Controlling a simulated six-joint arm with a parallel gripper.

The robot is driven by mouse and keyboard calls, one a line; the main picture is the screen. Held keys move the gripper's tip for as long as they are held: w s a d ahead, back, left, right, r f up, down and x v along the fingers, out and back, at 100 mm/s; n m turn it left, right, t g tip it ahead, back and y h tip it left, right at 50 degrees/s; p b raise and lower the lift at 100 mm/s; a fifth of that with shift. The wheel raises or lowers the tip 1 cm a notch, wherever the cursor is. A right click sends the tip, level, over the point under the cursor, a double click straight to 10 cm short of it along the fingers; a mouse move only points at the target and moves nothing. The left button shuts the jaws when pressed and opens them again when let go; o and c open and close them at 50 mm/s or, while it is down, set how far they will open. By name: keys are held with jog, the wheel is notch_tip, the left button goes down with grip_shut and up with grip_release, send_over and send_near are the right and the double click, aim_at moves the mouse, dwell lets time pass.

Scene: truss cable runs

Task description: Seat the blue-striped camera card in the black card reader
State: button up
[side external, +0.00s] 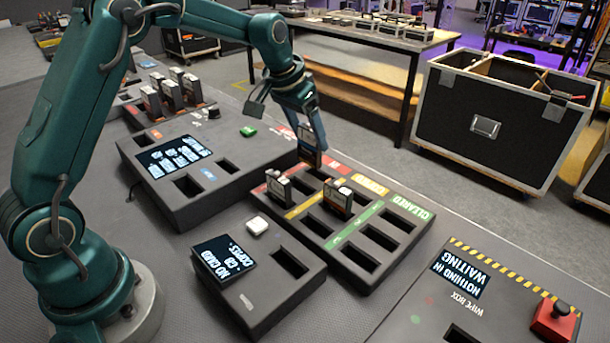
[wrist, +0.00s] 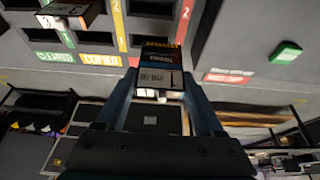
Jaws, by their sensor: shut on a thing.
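My gripper (side external: 312,135) is shut on a dark card (side external: 307,153), upright at the far end of the sorting tray's red row. I cannot tell whether its lower end is in a slot or just above it. The black card reader (side external: 245,298) stands in front of the tray, with a screen reading "NO CARD" and an empty slot (side external: 290,262).
The sorting tray (side external: 340,245) has red, yellow and green rows; two other cards (side external: 278,187) (side external: 338,200) stand in it. A larger slotted box (side external: 205,205) lies behind left.

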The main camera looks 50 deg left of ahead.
jog(key=s+a+r, duration=0.5)
jog(key=a, duration=0.3)
jog(key=s+d, duration=0.7)
jog(key=d, duration=0.4)
jog(key=s+d, duration=0.7)
jog(key=d, duration=0.4)
jog(key=shift+d+f, duration=0.2)
jog(key=shift+f, duration=2.55)
jog(key=shift+f, duration=1.7)
jog(key=o, duration=1.4)
jog(key=shift+r, duration=0.1)
